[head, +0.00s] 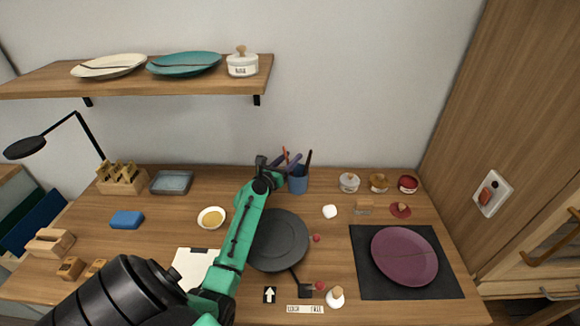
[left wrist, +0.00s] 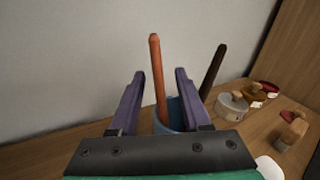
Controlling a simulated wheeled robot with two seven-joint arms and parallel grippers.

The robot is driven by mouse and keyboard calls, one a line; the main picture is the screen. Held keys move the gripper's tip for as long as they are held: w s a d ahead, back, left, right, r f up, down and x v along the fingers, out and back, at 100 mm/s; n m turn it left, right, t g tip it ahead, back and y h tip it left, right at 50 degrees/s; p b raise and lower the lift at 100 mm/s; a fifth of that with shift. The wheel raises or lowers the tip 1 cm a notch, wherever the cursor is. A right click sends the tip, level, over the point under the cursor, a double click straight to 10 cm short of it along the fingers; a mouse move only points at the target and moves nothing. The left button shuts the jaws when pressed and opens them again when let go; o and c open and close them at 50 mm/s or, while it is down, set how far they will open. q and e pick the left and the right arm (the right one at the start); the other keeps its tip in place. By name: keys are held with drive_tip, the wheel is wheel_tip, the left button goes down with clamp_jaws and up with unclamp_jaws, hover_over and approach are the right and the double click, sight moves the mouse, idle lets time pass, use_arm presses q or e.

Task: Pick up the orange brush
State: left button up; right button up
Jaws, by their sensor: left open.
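The orange brush (left wrist: 157,75) stands handle up in a blue cup (left wrist: 171,118), with its lower part inside. In the head view its top (head: 286,154) shows above the blue cup (head: 298,181) at the back of the table. A dark brush (left wrist: 213,72) leans right in the same cup. My left gripper (left wrist: 157,82) is open, with its purple fingers on either side of the orange handle, apart from it. In the head view the left gripper (head: 287,163) is at the cup's upper left. My right gripper is not in view.
Lidded jars (head: 349,182) stand right of the cup. A purple plate (head: 404,255) lies on a black mat (head: 372,285). A shelf (head: 150,82) hangs above the table's left.

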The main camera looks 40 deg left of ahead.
use_arm(q)
drive_tip(key=shift+w+a, duration=0.1)
drive_tip(key=shift+w, duration=0.85)
clamp_jaws()
wheel_tip(320, 180, up, 10)
drive_tip(key=p, duration=0.3)
